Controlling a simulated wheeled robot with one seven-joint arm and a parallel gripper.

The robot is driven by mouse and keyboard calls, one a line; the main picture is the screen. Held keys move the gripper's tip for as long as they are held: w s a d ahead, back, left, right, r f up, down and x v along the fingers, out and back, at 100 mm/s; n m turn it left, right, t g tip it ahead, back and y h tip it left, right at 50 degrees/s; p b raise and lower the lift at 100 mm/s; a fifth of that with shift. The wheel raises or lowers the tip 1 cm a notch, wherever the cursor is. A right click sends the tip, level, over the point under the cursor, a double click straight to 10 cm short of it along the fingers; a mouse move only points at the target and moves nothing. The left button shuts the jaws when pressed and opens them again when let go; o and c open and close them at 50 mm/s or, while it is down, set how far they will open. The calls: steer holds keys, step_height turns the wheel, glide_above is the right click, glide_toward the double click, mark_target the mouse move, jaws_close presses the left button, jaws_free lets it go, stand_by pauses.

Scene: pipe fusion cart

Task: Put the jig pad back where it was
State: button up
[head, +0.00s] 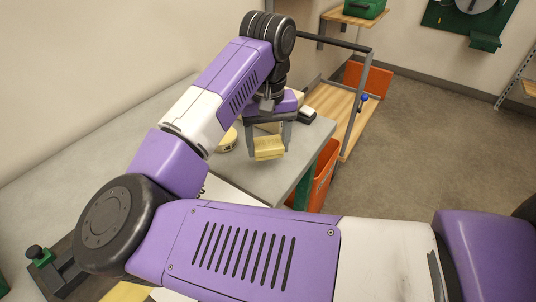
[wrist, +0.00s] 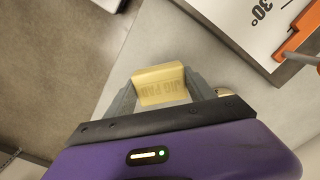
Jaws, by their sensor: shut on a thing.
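The jig pad (wrist: 160,86) is a pale yellow block with "JIG PAD" lettering in the wrist view. It also shows in the head view (head: 268,152). My gripper (head: 268,140) is shut on it, with one grey finger on each side, and the wrist view shows the same grip (wrist: 159,90). The pad is over the grey table (head: 295,165) near its right edge in the head view. I cannot tell whether it touches the top. My arm hides much of the table.
A round yellowish thing (head: 228,140) and a white-and-black block (head: 308,116) are near the gripper. A board marked "30°" (wrist: 262,25) lies beside an orange part (wrist: 300,38). An orange bin (head: 323,177) is below the table edge. A wooden-shelved cart (head: 335,108) stands behind.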

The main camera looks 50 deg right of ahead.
mark_target(268, 155)
steer(key=shift+f, duration=2.05)
steer(key=shift+f, duration=0.15)
steer(key=o, duration=1.2)
steer(key=shift+r, duration=0.2)
